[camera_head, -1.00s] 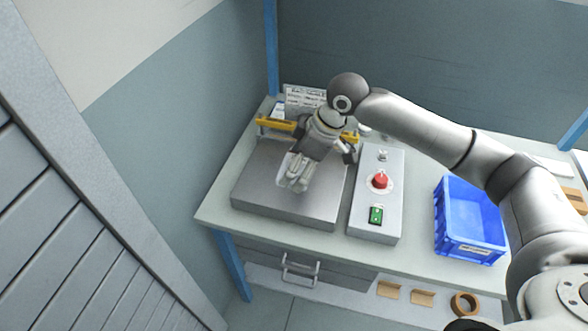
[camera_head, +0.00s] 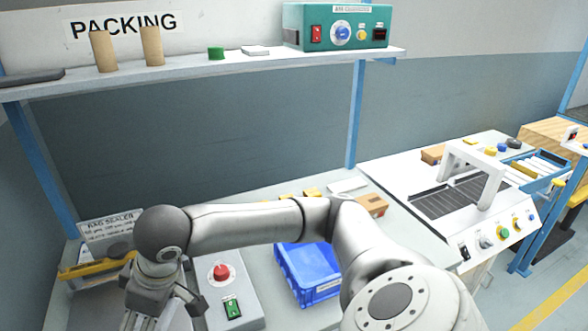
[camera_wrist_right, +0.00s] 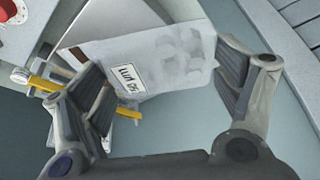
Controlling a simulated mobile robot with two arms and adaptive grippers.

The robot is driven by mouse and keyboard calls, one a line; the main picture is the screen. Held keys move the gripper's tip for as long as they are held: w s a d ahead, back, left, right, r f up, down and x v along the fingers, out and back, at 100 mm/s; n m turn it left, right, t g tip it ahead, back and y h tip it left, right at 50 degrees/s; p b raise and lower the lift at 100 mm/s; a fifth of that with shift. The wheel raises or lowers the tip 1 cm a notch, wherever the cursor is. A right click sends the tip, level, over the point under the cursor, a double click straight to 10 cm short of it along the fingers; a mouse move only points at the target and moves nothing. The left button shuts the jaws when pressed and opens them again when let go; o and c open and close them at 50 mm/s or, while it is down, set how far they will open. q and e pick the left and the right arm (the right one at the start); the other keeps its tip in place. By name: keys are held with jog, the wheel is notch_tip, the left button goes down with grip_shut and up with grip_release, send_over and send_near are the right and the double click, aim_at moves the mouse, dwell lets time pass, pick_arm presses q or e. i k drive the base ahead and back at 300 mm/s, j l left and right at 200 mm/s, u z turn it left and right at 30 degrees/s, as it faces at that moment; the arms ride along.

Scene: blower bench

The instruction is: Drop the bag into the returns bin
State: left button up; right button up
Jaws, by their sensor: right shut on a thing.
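A pale, see-through bag (camera_wrist_right: 160,62) with a small white printed label lies between the finger pads of my right gripper in the right wrist view. My right gripper (camera_wrist_right: 158,88) is shut on it. In the head view the same right gripper (camera_head: 152,310) hangs at the lower left, over the bag sealer, with its fingertips near the picture's bottom edge. A blue open bin (camera_head: 308,272) stands on the bench to the right of it, partly behind my arm. Its label is too small to read. My left gripper is not in view.
A control box (camera_head: 228,295) with a red button and green switch stands between gripper and bin. The sealer's yellow bar (camera_head: 95,268) and a sign (camera_head: 105,230) are at the left. A shelf (camera_head: 200,70) crosses above. A white machine (camera_head: 460,200) stands at right.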

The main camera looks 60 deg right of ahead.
aim_at(312, 272)
jog(key=z, duration=1.95)
